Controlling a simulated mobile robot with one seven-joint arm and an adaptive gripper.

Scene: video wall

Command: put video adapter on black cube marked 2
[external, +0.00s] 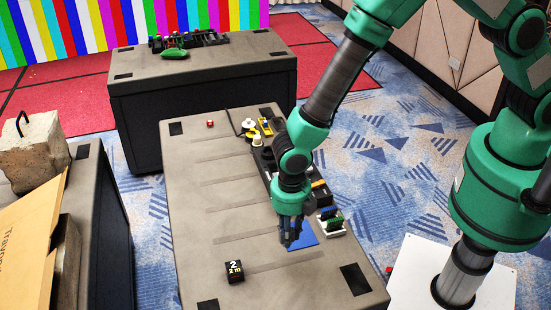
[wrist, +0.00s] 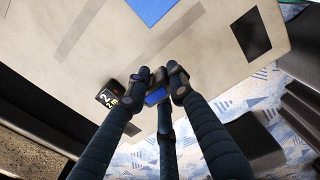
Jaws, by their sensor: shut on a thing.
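The black cube marked 2 (external: 234,271) stands on the near left part of the long grey-topped table, with "2" and "2 m" in light print. It also shows in the wrist view (wrist: 108,97), left of my fingertips. My gripper (external: 291,240) points down over the table, to the right of and beyond the cube. In the wrist view my gripper (wrist: 160,88) is shut on a small blue-and-dark piece, which I take for the video adapter (wrist: 155,97). The fingers hide much of it, and it cannot be made out in the external view.
A flat blue sheet (external: 302,236) lies beside my gripper. A green item (external: 332,222) and dark gear (external: 265,162) line the table's right side. Black squares (external: 355,279) mark the corners. The table's left-middle (external: 205,220) is clear. A second table (external: 210,65) stands behind.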

